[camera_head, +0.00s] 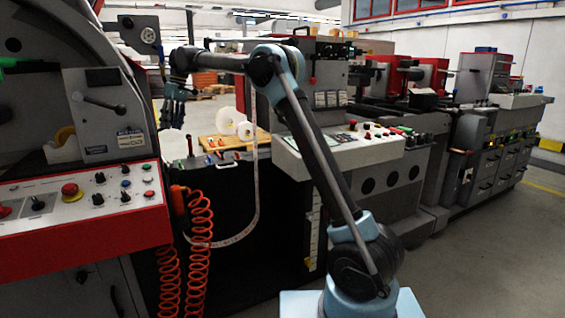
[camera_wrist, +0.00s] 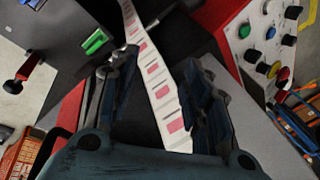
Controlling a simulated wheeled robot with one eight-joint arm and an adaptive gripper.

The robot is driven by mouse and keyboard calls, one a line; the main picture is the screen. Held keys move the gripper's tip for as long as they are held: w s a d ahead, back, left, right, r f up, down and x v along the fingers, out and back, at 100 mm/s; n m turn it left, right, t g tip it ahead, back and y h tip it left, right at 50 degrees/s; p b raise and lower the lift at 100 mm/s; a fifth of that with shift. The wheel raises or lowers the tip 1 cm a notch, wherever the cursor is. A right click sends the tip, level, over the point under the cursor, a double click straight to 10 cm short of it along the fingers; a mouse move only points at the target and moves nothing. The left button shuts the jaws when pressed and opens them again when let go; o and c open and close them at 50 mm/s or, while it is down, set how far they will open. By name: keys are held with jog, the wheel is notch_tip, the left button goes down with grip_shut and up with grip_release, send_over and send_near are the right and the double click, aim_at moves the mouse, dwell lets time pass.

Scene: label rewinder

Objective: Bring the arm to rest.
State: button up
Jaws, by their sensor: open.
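My gripper (camera_head: 175,100) is at the upper left in the head view, at the end of my raised and bent arm. It hangs pointing down in front of the red and grey machine. In the wrist view my gripper (camera_wrist: 160,90) is open, with its two dark fingers apart. A white label strip with pink labels (camera_wrist: 156,80) runs through the space between the fingers in that picture. I cannot tell whether it touches them. In the head view a pale strip (camera_head: 254,165) hangs in a loop below the wooden board.
A control panel (camera_head: 90,195) with knobs and a red button is at the left. Coiled orange hoses (camera_head: 200,240) hang beside it. White rolls (camera_head: 230,120) sit on a wooden board (camera_head: 232,141). A second panel (camera_head: 340,148) stands behind my arm. Floor at the right is clear.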

jog(key=s+d+r+m+t, duration=0.1)
jog(key=s+d+m, duration=0.15)
jog(key=d, duration=1.35)
jog(key=s+d+r+m+t, duration=0.1)
jog(key=d+r+m, duration=0.15)
jog(key=d, duration=1.35)
jog(key=s+d+f+m+t, duration=0.1)
jog(key=s+d+f+m, duration=0.15)
jog(key=s+d, duration=0.45)
jog(key=s+d+f+m, duration=0.1)
jog(key=s+d+f, duration=0.35)
jog(key=d, duration=0.45)
jog(key=s+d+f+m+h, duration=0.1)
jog(key=s+d+f+m, duration=0.1)
jog(key=s+d+f, duration=0.5)
jog(key=s+d+f+m+t+h, duration=0.1)
jog(key=s+d+f+m, duration=0.2)
jog(key=s+d+f, duration=0.5)
jog(key=s+f, duration=0.6)
jog(key=f, duration=0.1)
jog(key=shift+s+d+t, duration=0.15)
jog(key=shift+s+t, duration=0.05)
jog(key=shift+t, duration=0.1)
jog(key=shift+f, duration=0.1)
jog(key=shift+c, duration=1.3)
